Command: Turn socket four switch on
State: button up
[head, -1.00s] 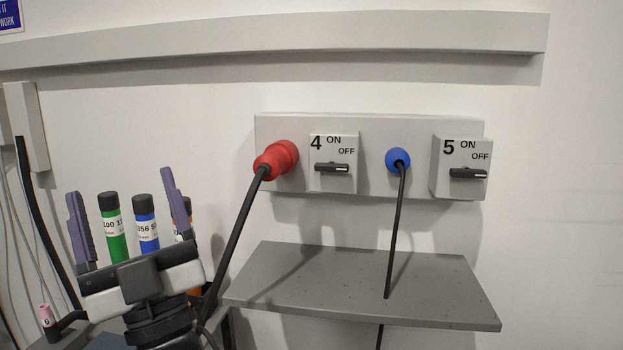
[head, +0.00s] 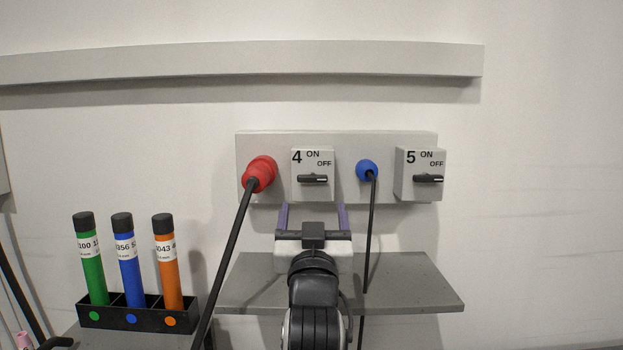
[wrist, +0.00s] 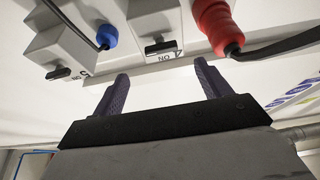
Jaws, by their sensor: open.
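The socket four switch (head: 313,179) is a black horizontal handle on a light grey box marked 4, with ON at the top and OFF to the upper right. The handle lies level, its right end toward the OFF side. It also shows in the wrist view (wrist: 160,47), above the gap between my fingers. My gripper (head: 314,207) has two purple fingers spread apart, with nothing between them. In the head view the fingertips are just below the switch box; the wrist view (wrist: 160,75) shows them apart from the handle.
A red plug (head: 259,173) with a black cable is left of switch four. A blue plug (head: 367,170) with a hanging cable is to its right, then switch five (head: 428,179). A grey shelf (head: 420,285) lies below. A rack (head: 137,313) of coloured tubes stands left.

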aim_at(313, 181)
jog(key=p+x, duration=0.2)
jog(key=x, duration=0.7)
jog(key=shift+w+r+p, duration=0.1)
jog(key=shift+w+p, duration=0.1)
jog(key=shift+p, duration=0.2)
jog(key=shift+c, duration=0.5)
jog(key=c, duration=0.9)
